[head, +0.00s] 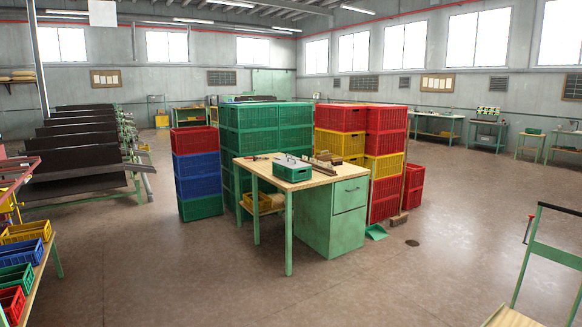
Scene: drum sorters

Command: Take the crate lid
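A small green crate (292,173) sits on the wooden-topped workbench (248,170) in the middle of the room. A pale, thin shape shows at the crate's top. I cannot tell whether it is a lid, a handle or something inside. No separate crate lid can be made out clearly at this distance. My gripper is not in view.
Tall stacks of green (270,118), red and yellow (385,150) and red, blue and green (197,172) crates stand behind the bench. Small coloured bins (22,255) line a shelf at left. A green-framed cart (550,250) stands at right. The front floor is clear.

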